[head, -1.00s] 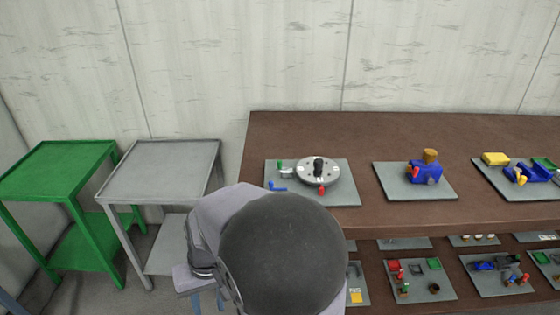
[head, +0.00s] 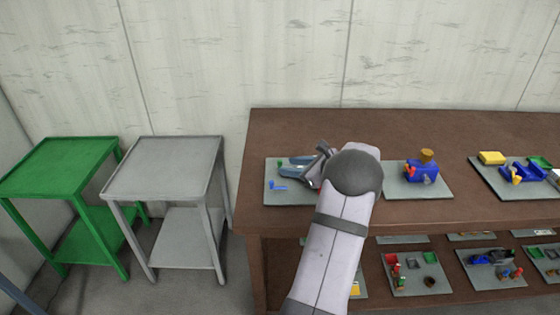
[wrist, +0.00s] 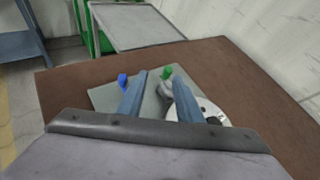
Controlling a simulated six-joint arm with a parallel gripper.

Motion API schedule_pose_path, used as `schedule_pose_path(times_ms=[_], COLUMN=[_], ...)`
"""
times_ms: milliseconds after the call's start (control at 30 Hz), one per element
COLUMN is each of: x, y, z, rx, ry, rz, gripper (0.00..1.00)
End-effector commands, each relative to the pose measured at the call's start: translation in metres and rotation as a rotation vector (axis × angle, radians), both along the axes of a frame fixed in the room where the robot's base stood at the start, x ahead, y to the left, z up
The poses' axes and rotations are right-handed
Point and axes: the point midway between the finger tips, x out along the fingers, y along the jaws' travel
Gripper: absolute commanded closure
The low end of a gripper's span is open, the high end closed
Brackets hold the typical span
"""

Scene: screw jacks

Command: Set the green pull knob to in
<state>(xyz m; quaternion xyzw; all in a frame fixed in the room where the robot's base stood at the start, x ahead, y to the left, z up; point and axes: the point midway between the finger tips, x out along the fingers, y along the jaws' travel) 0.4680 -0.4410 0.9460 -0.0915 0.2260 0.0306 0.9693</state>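The green pull knob (head: 280,163) stands near the back left of a grey panel (head: 272,199) on the brown bench. It also shows in the wrist view (wrist: 167,72), on a pale mount, between the lines of my two fingers and nearer the right one. My gripper (head: 284,170) is open and empty, its blue-grey fingers pointing left over the panel. The fingers are spread apart in the wrist view (wrist: 159,77). I cannot tell whether a finger touches the knob. My arm hides the right part of the panel in the head view.
A blue handle (head: 279,187) sits in front of the knob. Another panel with a blue device (head: 421,172) stands to the right. Grey (head: 170,168) and green (head: 58,168) stands are left of the bench.

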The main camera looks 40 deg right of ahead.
Motion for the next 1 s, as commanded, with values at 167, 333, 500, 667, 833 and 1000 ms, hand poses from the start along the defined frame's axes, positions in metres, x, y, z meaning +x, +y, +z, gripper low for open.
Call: schedule_pose_path(times_ms=[167, 333, 500, 667, 833, 1000], x=[0.0, 0.001, 0.008, 0.025, 0.046, 0.061], y=[-0.013, -0.014, -0.014, -0.013, -0.013, -0.013], z=[0.002, 0.003, 0.0, -0.006, -0.015, -0.021], rx=[0.144, 0.173, 0.171, 0.171, 0.17, 0.169], ry=[-0.056, -0.068, -0.066, -0.065, -0.065, -0.065], rz=[-0.084, -0.098, -0.096, -0.095, -0.093, -0.095], gripper=[0.68, 0.68, 0.68, 0.68, 0.68, 0.68])
